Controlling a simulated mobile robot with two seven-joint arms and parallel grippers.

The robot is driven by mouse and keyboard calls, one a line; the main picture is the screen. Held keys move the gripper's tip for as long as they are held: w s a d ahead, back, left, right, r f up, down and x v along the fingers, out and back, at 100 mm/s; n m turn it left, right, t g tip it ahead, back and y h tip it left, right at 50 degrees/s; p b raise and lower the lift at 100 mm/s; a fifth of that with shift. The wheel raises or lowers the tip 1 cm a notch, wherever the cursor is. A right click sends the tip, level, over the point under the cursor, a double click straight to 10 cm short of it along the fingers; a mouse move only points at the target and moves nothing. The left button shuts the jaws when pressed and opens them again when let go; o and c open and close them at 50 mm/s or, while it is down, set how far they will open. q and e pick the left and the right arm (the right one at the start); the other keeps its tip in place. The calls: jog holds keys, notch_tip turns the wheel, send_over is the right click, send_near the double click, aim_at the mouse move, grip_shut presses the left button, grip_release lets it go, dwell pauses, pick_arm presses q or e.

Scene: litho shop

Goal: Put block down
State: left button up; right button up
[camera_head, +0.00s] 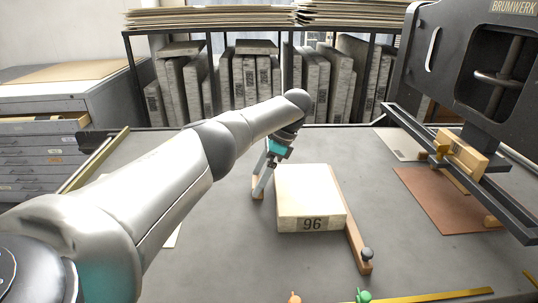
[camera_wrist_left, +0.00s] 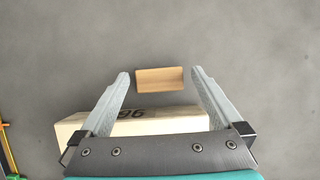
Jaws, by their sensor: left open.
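A thick pale block marked 96 (camera_head: 310,190) rests flat over the grey table top. My left gripper (camera_head: 264,178) is just left of it, its fingers pointing down. In the left wrist view its two fingers (camera_wrist_left: 160,73) are spread wide with nothing gripped. A small wooden block (camera_wrist_left: 160,79) shows between the fingertips, lying on the grey surface just beyond the pale block (camera_wrist_left: 165,126). In the head view, a bit of wood (camera_head: 257,184) shows by the left finger. My right gripper is not in view.
A wooden bar (camera_head: 357,242) with a dark knob lies along the pale block's right side. A reddish-brown plate (camera_head: 438,205) lies at the right, under a dark press (camera_head: 470,80). Green and orange knobbed items (camera_head: 363,296) sit at the front edge. Grey table is clear between.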

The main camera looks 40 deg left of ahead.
pick_arm(q)
jog(key=p+v, duration=0.2)
jog(key=v, duration=0.8)
jog(key=shift+w+d+r+p, duration=0.1)
jog(key=shift+r+p, duration=0.1)
jog(key=shift+p, duration=0.1)
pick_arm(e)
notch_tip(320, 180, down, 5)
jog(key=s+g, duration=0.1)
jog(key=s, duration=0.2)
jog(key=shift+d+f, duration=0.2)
